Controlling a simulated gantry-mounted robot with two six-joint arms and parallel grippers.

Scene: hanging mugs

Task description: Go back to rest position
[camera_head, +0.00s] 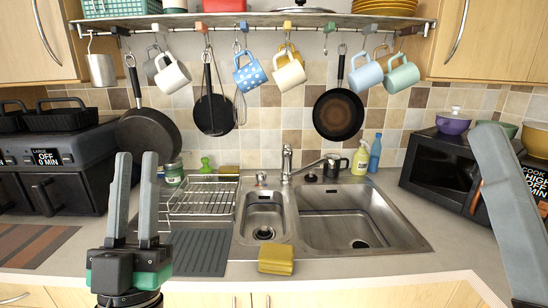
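My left gripper (135,165) stands upright at the lower left, in front of the counter. Its two grey fingers are apart with nothing between them. My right gripper (497,150) shows only as one grey finger at the right edge; its other finger is out of view. Mugs hang from hooks under the shelf (260,18): a white mug (173,74), a blue polka-dot mug (249,74), a cream mug (289,75), a light blue mug (366,75) and a pale green mug (401,76). Neither gripper touches a mug in view.
Several pans, one a black pan (338,115), hang among the mugs. A double sink (400,215) with a dish rack (203,197) fills the middle. A yellow sponge (276,260) lies at the front edge. A black oven (455,165) stands right, a black appliance (70,165) left.

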